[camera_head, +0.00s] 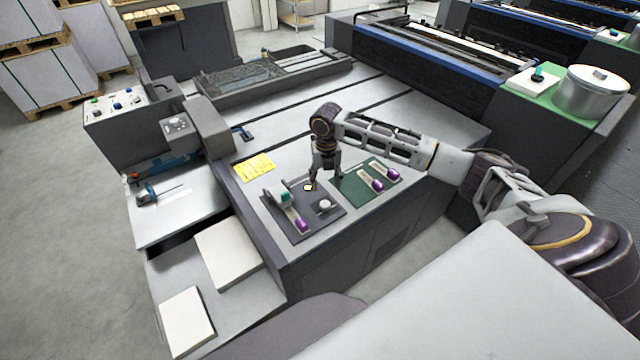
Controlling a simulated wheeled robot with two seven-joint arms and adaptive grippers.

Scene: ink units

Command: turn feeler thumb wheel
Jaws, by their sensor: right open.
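A dark grey panel (329,217) lies on the near end of the grey machine top. A pale round knob (325,204) sits on its right part, and a small white and yellow piece (308,187) is near its back edge. On its left are a teal knob (285,197) and a purple-ended lever (301,225). None is labelled legibly, so I cannot tell for certain which is the feeler thumb wheel. My right gripper (325,179) points down over the panel's back right edge, open and empty, close to the white and yellow piece. My left gripper is out of view.
A green panel (350,188) with two purple-ended levers (378,185) lies just right of my right gripper. A yellow note (254,167) lies behind and left of the dark panel. A control box (190,127) rises at the left. The machine top behind is mostly clear.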

